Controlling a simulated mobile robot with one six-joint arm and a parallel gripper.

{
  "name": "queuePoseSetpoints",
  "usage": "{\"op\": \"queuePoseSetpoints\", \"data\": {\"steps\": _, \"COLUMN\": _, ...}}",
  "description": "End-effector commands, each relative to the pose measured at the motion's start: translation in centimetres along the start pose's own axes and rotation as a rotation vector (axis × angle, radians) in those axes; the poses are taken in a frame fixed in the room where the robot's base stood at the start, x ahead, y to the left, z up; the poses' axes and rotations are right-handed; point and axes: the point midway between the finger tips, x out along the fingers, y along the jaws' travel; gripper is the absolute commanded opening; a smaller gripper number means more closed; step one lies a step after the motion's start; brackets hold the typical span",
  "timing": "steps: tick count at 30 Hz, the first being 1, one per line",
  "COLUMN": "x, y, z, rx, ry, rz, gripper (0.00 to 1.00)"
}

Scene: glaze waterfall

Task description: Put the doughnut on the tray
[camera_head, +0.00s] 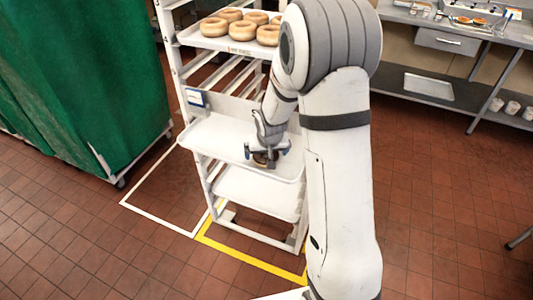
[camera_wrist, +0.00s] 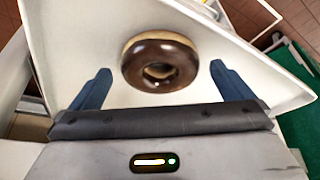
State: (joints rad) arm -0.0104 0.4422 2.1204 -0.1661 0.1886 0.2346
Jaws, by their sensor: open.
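A chocolate-glazed doughnut (camera_wrist: 160,62) lies flat on a white tray (camera_wrist: 75,40) in the wrist view, with the glaze facing up. In the head view the doughnut (camera_head: 262,158) shows as a dark bit under my gripper (camera_head: 266,152), and the tray (camera_head: 215,140) is a middle shelf of the rack. In the wrist view my gripper (camera_wrist: 160,85) is open, with one blue finger on each side of the doughnut and a gap to both. The doughnut appears to rest on the tray by itself.
An upper tray (camera_head: 220,42) on the rack holds several plain doughnuts (camera_head: 243,30). A lower tray (camera_head: 255,190) is empty. A green curtain-covered cart (camera_head: 90,80) stands at the left. A steel counter (camera_head: 450,30) runs along the right.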

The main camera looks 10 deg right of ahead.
Motion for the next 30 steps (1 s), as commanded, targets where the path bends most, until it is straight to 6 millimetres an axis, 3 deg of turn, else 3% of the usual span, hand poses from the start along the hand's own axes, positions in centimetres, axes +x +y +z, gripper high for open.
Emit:
{"op": "queuePoseSetpoints", "data": {"steps": 12, "x": -8.0, "y": 0.0, "z": 0.0, "rx": 0.000, "ry": 0.004, "rz": 0.000, "gripper": 1.00}}
{"op": "queuePoseSetpoints", "data": {"steps": 23, "x": -11.7, "y": 0.1, "z": 0.4, "rx": 0.000, "ry": -0.001, "rz": 0.000, "gripper": 1.00}}
{"op": "queuePoseSetpoints", "data": {"steps": 26, "x": -13.9, "y": 0.4, "z": 1.7, "rx": -0.004, "ry": -0.011, "rz": 0.002, "gripper": 1.00}}
{"op": "queuePoseSetpoints", "data": {"steps": 30, "x": -18.6, "y": 1.0, "z": 5.5, "rx": -0.016, "ry": -0.038, "rz": 0.002, "gripper": 1.00}}
